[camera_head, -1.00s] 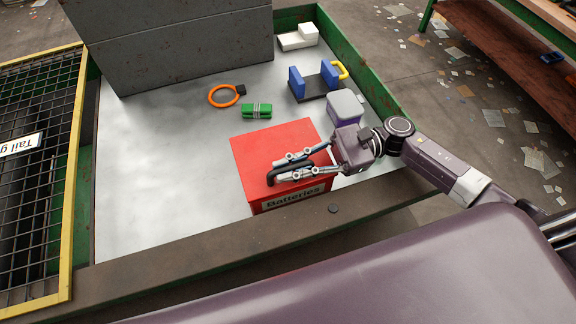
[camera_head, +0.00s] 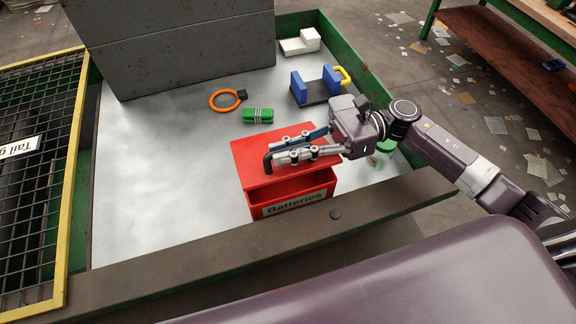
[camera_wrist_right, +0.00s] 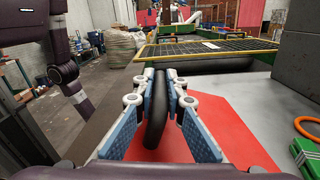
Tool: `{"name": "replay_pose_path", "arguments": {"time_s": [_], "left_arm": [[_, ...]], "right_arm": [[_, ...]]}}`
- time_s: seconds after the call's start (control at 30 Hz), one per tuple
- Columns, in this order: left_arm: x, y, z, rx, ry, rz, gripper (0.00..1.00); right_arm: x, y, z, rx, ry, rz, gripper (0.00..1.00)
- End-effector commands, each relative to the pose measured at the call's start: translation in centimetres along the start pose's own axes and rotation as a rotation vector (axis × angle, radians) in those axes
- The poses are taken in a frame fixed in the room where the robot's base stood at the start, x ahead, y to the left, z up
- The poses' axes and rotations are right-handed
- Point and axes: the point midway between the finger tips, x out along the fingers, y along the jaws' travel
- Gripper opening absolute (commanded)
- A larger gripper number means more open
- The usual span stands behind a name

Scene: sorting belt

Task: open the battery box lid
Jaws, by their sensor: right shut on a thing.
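The red battery box (camera_head: 262,212) stands on the metal table with its "Batteries" label at the front. Its red lid (camera_head: 250,150) is raised at the front, and a dark gap shows between lid and box. My right gripper (camera_head: 277,152) is shut on the black lid handle (camera_head: 267,163), above the lid. In the right wrist view the handle (camera_wrist_right: 155,115) stands between the two fingers (camera_wrist_right: 163,85), with the red lid (camera_wrist_right: 205,125) behind. The inside of the box is mostly hidden. My left gripper does not show.
A green bundle (camera_head: 258,116), an orange ring (camera_head: 225,100), a blue-and-black holder (camera_head: 315,88) and a white block (camera_head: 300,42) lie behind the box. A green container (camera_head: 384,150) stands partly behind my right gripper. A grey wall (camera_head: 170,45) closes the back; the left table area is bare.

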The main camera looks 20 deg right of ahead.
Motion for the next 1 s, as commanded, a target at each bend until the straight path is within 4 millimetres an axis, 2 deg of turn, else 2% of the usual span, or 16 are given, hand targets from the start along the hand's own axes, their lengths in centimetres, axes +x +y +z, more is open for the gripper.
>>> {"name": "replay_pose_path", "arguments": {"time_s": [0.5, 0.8, 1.0], "left_arm": [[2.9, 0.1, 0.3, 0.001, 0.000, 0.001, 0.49], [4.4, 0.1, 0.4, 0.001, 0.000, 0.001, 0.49], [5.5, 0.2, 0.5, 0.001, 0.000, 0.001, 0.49]], "right_arm": [[0.0, -5.3, 5.7, 0.483, -0.004, 0.000, 0.00], [0.0, -9.4, 7.6, 0.771, -0.006, 0.000, 0.00], [0.0, -12.3, 8.2, 0.961, -0.007, -0.001, 0.00]]}}
